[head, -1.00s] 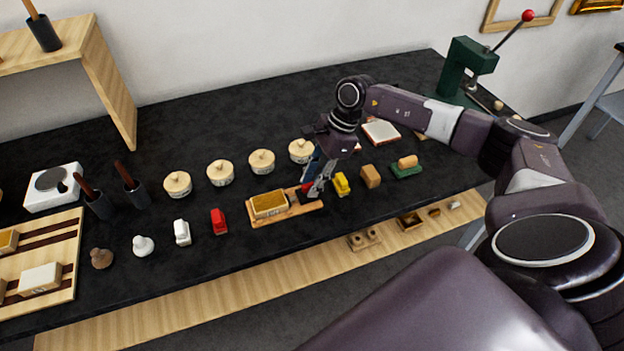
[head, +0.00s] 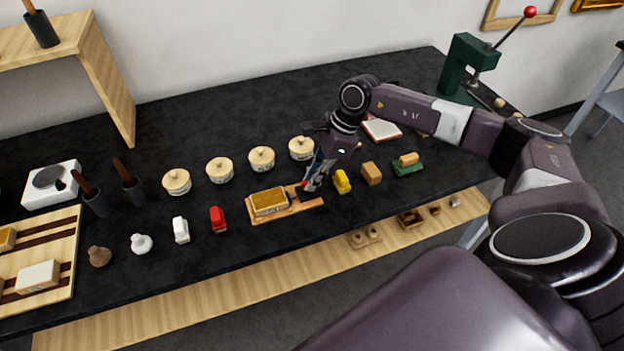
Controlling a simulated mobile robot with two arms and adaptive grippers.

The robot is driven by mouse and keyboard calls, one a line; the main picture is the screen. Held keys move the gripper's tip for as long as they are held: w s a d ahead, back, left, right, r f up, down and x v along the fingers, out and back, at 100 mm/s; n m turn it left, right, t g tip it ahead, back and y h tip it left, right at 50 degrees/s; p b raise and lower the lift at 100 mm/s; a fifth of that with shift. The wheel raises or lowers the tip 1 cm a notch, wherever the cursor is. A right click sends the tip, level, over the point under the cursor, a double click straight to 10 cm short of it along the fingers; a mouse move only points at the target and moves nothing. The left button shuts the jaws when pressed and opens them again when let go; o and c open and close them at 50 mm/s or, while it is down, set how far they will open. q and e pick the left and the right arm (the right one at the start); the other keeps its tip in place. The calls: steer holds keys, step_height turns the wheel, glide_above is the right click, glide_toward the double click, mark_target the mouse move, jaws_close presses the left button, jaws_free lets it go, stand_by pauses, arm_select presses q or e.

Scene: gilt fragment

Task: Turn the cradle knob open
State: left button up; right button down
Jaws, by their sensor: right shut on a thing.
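The cradle (head: 258,213) is a wooden board with a gilt-topped block (head: 269,201) on it, near the middle of the black bench. A dark part with a bit of red shows at its right end, where the knob is mostly hidden by my gripper. My right gripper (head: 308,187) points down at that right end and is shut on the knob. The wrist above it is tilted. My left gripper does not show in the head view.
Lidded round pots (head: 220,170) stand in a row behind the cradle. A red block (head: 218,219) is to its left, and a yellow block (head: 342,181) is close right of my gripper. A green press (head: 468,62) stands at the back right. The bench behind the pots is clear.

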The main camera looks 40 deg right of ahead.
steer(key=m+t+b, duration=0.1)
steer(key=m, duration=0.2)
steer(key=shift+m+h+b, duration=0.3)
steer(key=shift+b, duration=0.1)
steer(key=m+t+h+b, duration=0.1)
steer(key=m+b, duration=0.2)
steer(key=shift+a+f+m, duration=0.1)
steer(key=shift+a+m, duration=0.05)
steer(key=shift+m, duration=0.15)
steer(key=m+h+b, duration=0.1)
steer(key=m+b, duration=0.3)
steer(key=shift+a+t+h, duration=0.15)
steer(key=shift+t+h, duration=0.25)
steer(key=m+h+b, duration=0.1)
steer(key=m+b, duration=0.1)
steer(key=m, duration=0.1)
steer(key=shift+s+r+m+h+b, duration=0.1)
steer(key=shift+r+m+h+b, duration=0.25)
steer(key=shift+m, duration=0.45)
steer(key=c, duration=2)
jaws_free()
steer(key=shift+f, duration=0.15)
steer(key=v, duration=1.2)
